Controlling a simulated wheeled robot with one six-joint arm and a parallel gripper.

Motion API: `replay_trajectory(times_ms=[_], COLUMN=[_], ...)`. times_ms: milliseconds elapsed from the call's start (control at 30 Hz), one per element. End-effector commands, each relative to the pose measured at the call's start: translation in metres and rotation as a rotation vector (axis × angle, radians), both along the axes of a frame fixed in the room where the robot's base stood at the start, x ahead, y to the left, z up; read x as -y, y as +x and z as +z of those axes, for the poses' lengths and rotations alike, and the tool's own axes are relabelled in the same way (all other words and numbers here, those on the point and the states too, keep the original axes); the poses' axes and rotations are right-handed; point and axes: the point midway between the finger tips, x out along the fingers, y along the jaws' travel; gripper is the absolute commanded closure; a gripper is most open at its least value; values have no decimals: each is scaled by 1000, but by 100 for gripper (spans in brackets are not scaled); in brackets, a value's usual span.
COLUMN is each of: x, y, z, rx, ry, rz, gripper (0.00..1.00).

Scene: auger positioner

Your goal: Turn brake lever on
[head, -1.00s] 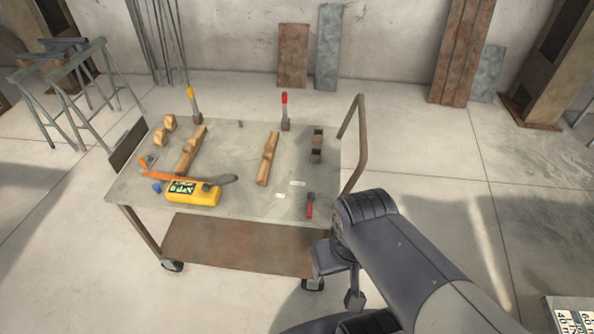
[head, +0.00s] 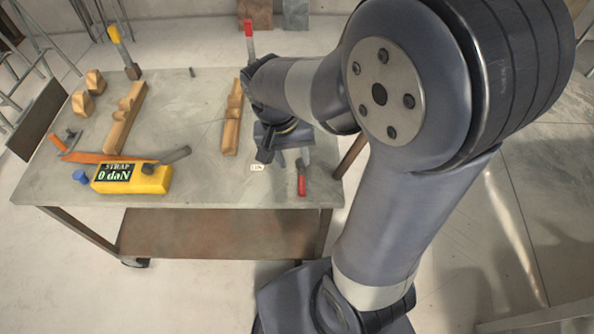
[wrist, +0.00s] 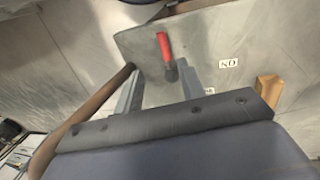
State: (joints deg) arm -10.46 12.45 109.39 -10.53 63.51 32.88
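The brake lever appears to be the short lever with a red handle (head: 301,186) at the front right of the cart top. Its red grip points toward the front edge; its dark end is partly hidden by my gripper in the head view. In the wrist view the red lever (wrist: 164,45) shows just beyond the fingertips, its dark end near the right finger. My gripper (wrist: 160,70) is open and empty, with its fingers apart. In the head view my gripper (head: 283,153) is over the cart, just behind the lever. Contact cannot be told.
A white label (head: 257,168) lies left of the lever; it reads ON in the wrist view (wrist: 229,64).

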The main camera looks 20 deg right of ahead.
Motion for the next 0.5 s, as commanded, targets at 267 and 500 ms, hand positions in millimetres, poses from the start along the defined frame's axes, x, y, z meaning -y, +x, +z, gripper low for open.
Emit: replay_trajectory(times_ms=[267,500], x=[0,8], y=[6,2], z=[-24,-68], rx=[-7,-9], ry=[-11,-12], rz=[-15,-14], gripper=[62,62])
